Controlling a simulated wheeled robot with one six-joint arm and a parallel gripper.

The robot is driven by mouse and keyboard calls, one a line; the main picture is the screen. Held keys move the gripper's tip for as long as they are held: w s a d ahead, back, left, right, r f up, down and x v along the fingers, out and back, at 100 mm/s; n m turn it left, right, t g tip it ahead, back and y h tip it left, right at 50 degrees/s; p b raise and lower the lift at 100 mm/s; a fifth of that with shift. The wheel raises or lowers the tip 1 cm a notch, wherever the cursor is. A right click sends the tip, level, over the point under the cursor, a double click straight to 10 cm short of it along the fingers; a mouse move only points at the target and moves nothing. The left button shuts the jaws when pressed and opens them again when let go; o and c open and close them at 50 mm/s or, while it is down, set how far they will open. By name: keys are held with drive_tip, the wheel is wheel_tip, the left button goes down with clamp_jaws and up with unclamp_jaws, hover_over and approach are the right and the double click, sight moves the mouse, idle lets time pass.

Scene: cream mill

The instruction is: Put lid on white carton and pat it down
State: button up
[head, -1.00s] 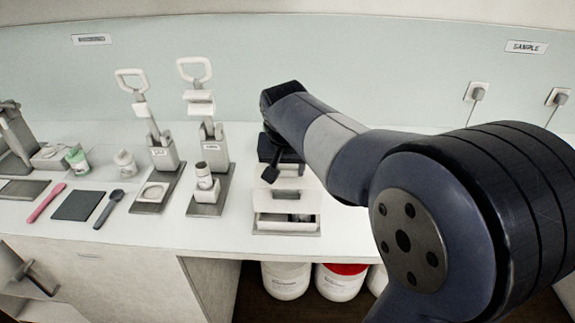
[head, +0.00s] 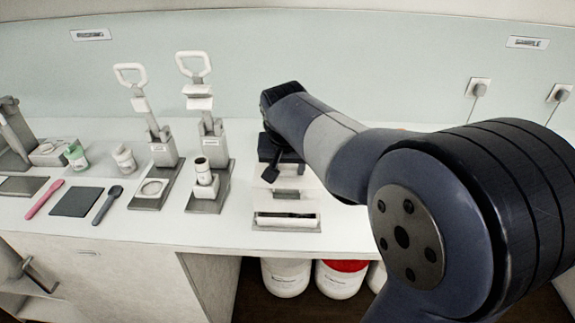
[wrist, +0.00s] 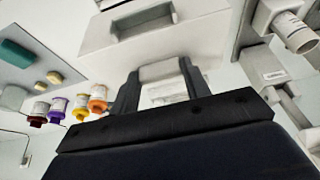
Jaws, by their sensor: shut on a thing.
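The white carton (head: 260,226) stands at the front of the white counter; a narrow strip of its dark inside shows at its front. A white panel that looks like the lid (head: 287,207) lies over or just above the rest of it. I cannot tell whether it is seated. My gripper (wrist: 158,70) is shut on a white part of this lid, which shows between its two dark fingers in the wrist view. In the head view my arm and dark gripper body hide most of the grip.
Two lever presses stand left of the carton; the nearer (head: 211,140) has a white canister (head: 203,172) at its base. A spatula (head: 107,205), a dark mat (head: 73,201) and small jars lie further left. Several coloured jars (wrist: 80,106) show in the wrist view. Counter right of the carton looks clear.

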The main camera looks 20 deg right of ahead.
sight(287, 178)
drive_tip(key=shift+f+b, duration=0.7)
drive_tip(key=shift+f, duration=0.3)
drive_tip(key=shift+f+b, duration=0.5)
drive_tip(key=shift+f, duration=0.4)
idle(0.9)
drive_tip(key=o, duration=2)
drive_tip(key=shift+c, duration=0.2)
drive_tip(key=shift+r, duration=0.1)
drive_tip(key=shift+r+p, duration=2.9)
drive_tip(key=shift+r, duration=0.55)
